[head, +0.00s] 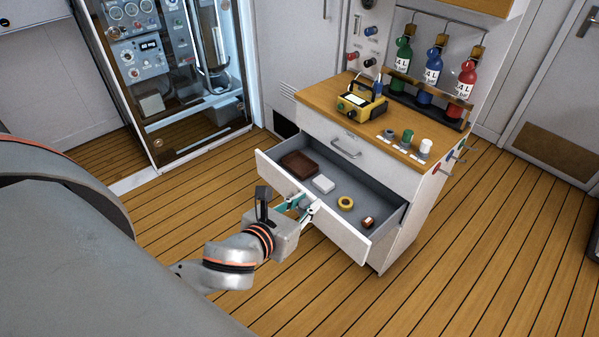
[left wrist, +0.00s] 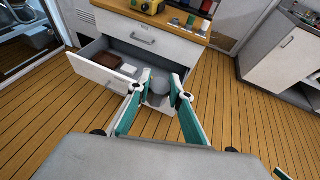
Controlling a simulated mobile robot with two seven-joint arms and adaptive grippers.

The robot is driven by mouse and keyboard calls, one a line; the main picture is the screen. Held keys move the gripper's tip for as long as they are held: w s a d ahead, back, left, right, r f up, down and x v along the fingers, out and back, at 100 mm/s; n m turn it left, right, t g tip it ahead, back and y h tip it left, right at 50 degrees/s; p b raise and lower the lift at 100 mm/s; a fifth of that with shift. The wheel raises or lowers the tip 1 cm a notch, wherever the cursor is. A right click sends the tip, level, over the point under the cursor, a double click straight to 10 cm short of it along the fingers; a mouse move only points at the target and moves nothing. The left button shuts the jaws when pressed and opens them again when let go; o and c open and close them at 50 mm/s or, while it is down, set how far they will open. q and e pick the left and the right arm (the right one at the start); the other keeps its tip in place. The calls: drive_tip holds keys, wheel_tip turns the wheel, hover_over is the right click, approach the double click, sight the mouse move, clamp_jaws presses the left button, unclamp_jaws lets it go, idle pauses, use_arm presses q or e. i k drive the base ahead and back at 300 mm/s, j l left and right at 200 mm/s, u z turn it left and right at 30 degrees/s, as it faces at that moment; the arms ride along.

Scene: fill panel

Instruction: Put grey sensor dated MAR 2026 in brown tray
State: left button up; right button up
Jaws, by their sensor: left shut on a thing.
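My left gripper (head: 304,207) is just outside the front of the open drawer. It is shut on a grey rounded sensor, which shows between the fingertips in the left wrist view (left wrist: 158,87). No date can be read on it. In the head view the fingers mostly cover it. The brown tray (head: 299,164) lies at the left end inside the drawer, beyond my gripper and apart from it. The tray also shows in the left wrist view (left wrist: 100,60). My right gripper is not in view.
The open drawer (head: 276,179) also holds a white box (head: 323,184), a yellow ring (head: 345,203) and a small copper-coloured item (head: 368,222). The drawer's front wall stands between my gripper and the tray. A yellow meter (head: 361,104) and several small caps stand on the wooden top above.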

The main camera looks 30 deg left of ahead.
sight(304, 170)
drive_tip(key=l+u, duration=0.3)
drive_tip(key=l, duration=0.55)
drive_tip(key=i+l+u, duration=0.1)
drive_tip(key=l, duration=0.15)
drive_tip(key=i+l+u, duration=0.1)
drive_tip(key=l, duration=0.2)
drive_tip(key=i+l+u, duration=0.25)
drive_tip(key=l, duration=0.2)
drive_tip(key=i+l+u, duration=0.2)
drive_tip(key=l, duration=0.4)
drive_tip(key=i+l+u, duration=0.15)
drive_tip(key=i+l, duration=0.15)
drive_tip(key=i+l+u, duration=0.15)
drive_tip(key=l, duration=0.35)
drive_tip(key=i+l+u, duration=0.5)
drive_tip(key=i+l, duration=0.2)
drive_tip(key=i+l+u, duration=0.2)
drive_tip(key=i, duration=0.15)
drive_tip(key=j, duration=0.1)
